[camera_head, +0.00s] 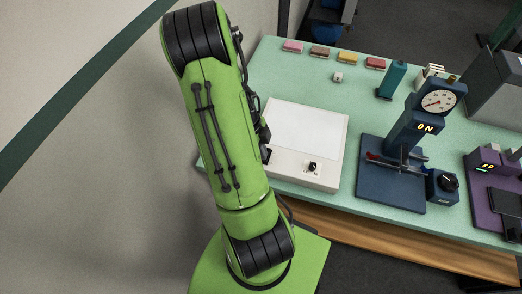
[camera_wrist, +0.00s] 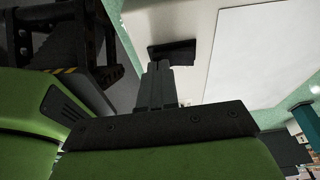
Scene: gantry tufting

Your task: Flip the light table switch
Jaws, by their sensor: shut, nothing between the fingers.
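The light table (camera_head: 328,178) is a cream box with a white top panel (camera_head: 305,128), on the green bench beside my green arm. A dark rectangular switch is set in its cream border; in the wrist view the switch (camera_wrist: 178,48) is at the top centre. My gripper (camera_wrist: 159,66) has its fingers shut together and empty, with the tips at the near edge of the switch. I cannot tell whether they touch it. The fingers hide part of the switch.
A small black knob (camera_head: 312,167) sits on the light table's front border. To its right stand a blue device with a dial (camera_head: 438,102) and a lit "ON", and a purple device (camera_head: 490,160). Several coloured blocks (camera_head: 320,52) line the bench's back edge.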

